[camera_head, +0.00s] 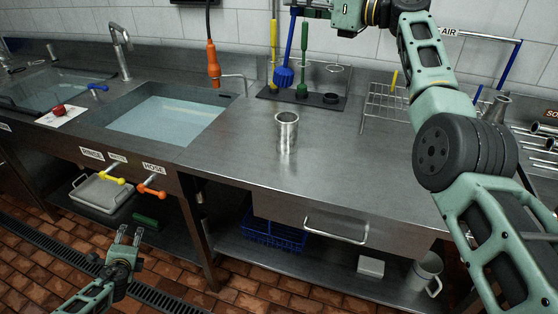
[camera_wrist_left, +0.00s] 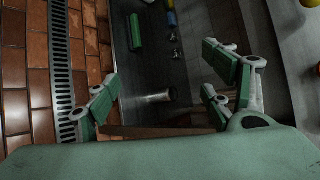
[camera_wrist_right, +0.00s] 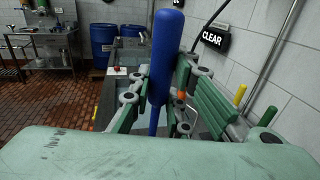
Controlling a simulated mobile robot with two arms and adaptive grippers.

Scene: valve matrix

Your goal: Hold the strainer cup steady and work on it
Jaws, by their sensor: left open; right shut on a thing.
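A shiny metal cup (camera_head: 287,132), which looks like the strainer cup, stands upright on the steel counter (camera_head: 240,150). Nothing holds it. A blue brush (camera_head: 284,77) is at the rack by the back wall; its handle also shows in the right wrist view (camera_wrist_right: 165,60). My right gripper (camera_head: 299,10), at the top edge of the head view, is shut on the handle. I cannot tell whether the brush is clear of its rack. My left gripper (camera_head: 128,234) is open and empty, low in front of the sinks, well apart from the cup. It faces the lower shelf in the left wrist view (camera_wrist_left: 160,85).
Yellow (camera_head: 274,40) and green (camera_head: 303,70) brushes stand in the dark rack (camera_head: 328,101). A water-filled sink (camera_head: 165,120) lies left of the cup. A wire rack (camera_head: 385,105) is on the right. An orange-handled hose (camera_head: 213,60) hangs behind. The counter around the cup is clear.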

